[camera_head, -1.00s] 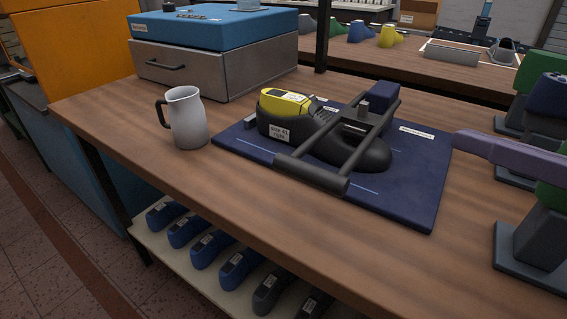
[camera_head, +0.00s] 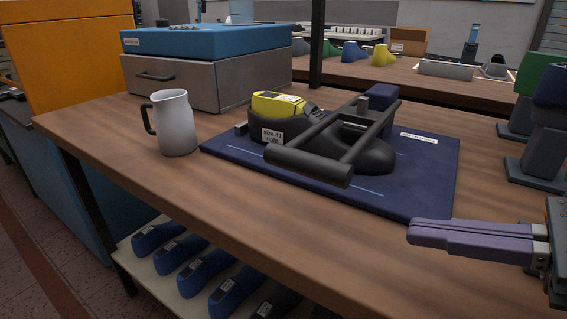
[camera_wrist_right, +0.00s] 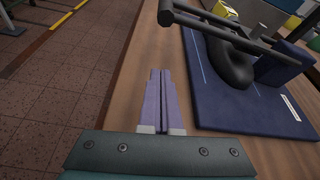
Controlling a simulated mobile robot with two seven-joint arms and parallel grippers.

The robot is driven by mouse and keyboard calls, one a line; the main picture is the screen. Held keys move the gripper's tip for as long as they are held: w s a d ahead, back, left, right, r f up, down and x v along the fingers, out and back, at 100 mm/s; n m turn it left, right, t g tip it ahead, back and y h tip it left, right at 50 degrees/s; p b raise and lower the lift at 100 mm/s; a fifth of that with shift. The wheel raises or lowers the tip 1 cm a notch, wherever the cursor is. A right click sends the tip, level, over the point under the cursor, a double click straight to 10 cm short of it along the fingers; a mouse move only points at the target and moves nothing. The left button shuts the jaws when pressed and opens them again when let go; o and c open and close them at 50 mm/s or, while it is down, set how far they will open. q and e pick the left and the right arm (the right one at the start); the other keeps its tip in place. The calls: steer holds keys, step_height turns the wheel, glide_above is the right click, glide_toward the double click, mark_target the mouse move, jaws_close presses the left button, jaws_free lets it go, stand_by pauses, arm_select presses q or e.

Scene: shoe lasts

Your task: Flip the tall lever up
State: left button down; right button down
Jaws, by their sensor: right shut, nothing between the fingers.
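A dark grey lever frame (camera_head: 364,143) with two long arms and a thick crossbar (camera_head: 308,166) lies low over a black shoe last (camera_head: 375,158). It runs forward from a blue block (camera_head: 381,92) at the back of a navy board (camera_head: 420,195). The crossbar also shows in the right wrist view (camera_wrist_right: 215,22). My right gripper (camera_head: 411,233), with purple fingers, is shut and empty, apart from the lever, in front of the board's right corner. In the right wrist view its fingers (camera_wrist_right: 160,73) point along the table edge, left of the board. My left gripper is not in view.
A yellow-topped piece (camera_head: 278,104) with a size label stands at the board's left. A grey mug (camera_head: 174,124) stands left of the board. A blue-lidded drawer box (camera_head: 210,75) is behind. Stands (camera_head: 540,160) line the right. The table front is clear.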

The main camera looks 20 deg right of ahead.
steer(key=x, duration=0.8)
steer(key=shift+w+a+r+p, duration=0.1)
steer(key=shift+w+p, duration=0.05)
steer(key=shift+p, duration=0.25)
steer(key=r+p, duration=0.2)
steer(key=shift+a+r, duration=0.25)
steer(key=shift+r, duration=0.1)
steer(key=shift+s+r+p, duration=0.25)
steer(key=shift+r+p, duration=0.2)
steer(key=shift+r, duration=0.05)
